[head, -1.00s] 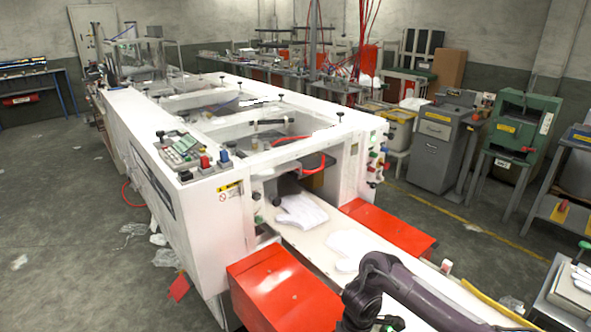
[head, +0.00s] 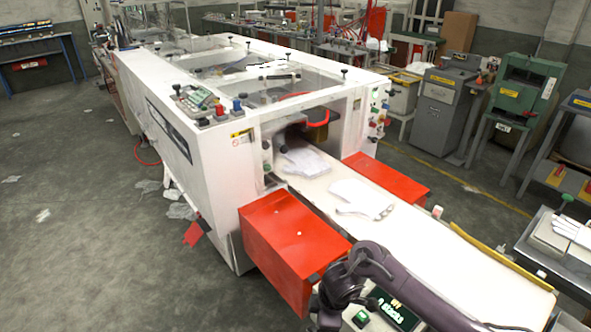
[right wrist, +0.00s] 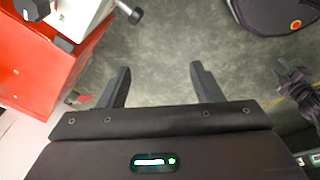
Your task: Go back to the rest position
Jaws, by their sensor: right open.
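My right arm (head: 402,284) comes in at the bottom of the head view, bent beside the conveyor. Its gripper is not visible there. In the right wrist view my right gripper (right wrist: 159,72) is open and empty, its two dark fingers apart over bare grey floor. A white glove (head: 362,198) lies flat on the white belt, clear of the arm. Another white glove (head: 303,160) lies at the machine's mouth. My left gripper is in neither view.
The white machine (head: 185,150) has a red box (head: 290,235) and a red panel (head: 388,181) beside its belt (head: 440,245). The red box also shows in the right wrist view (right wrist: 40,70), left of the fingers. A side table with gloves (head: 560,240) stands right. Floor at left is open.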

